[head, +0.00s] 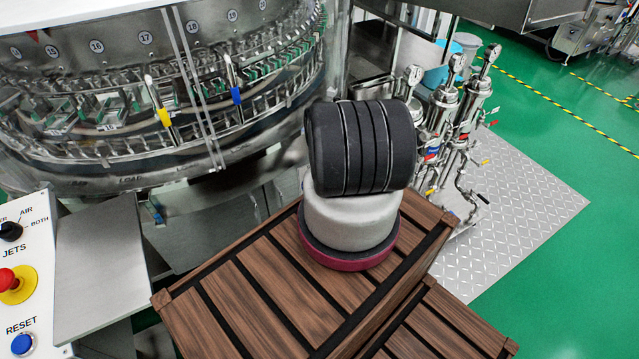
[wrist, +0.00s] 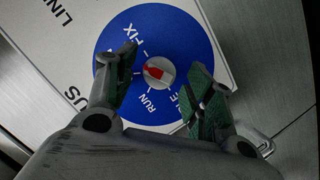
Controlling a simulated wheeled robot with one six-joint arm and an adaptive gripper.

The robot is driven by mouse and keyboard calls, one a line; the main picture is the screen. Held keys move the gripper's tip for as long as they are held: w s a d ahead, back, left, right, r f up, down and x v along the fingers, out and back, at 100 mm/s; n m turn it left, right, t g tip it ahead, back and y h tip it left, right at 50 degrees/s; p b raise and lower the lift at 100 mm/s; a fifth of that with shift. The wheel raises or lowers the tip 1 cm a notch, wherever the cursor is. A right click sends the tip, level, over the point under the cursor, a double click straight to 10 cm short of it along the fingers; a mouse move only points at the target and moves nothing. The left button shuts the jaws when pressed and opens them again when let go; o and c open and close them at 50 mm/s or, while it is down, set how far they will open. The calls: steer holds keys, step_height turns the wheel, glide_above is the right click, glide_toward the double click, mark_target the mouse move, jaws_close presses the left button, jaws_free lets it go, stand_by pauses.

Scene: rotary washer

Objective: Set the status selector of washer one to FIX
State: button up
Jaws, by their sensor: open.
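The status selector's blue dial plate (wrist: 190,40) fills the upper middle of the wrist view, on a light panel. FIX reads at its upper left, RUN below the centre, and a word ending in LE at lower right, partly hidden by a finger. The selector knob (wrist: 159,73) is a small silver round piece at the centre with a red mark on its left part. Exactly which label the mark faces, I cannot tell. My gripper (wrist: 165,61) is open, its green-padded fingers on either side of the knob, with gaps visible. The head view does not show the selector or gripper.
In the head view, a panel at the left edge has a black JETS knob (head: 11,231), a red button (head: 8,278) and a blue RESET button (head: 22,344). The round washer (head: 150,75) stands behind. Metal valve posts (head: 440,115) stand right of centre; green floor lies beyond.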

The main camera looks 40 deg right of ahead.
steer(key=c, duration=1)
steer(key=shift+s+d+m+y, duration=0.15)
steer(key=shift+m+y, duration=1.05)
steer(key=shift+m, duration=0.9)
steer(key=o, duration=1)
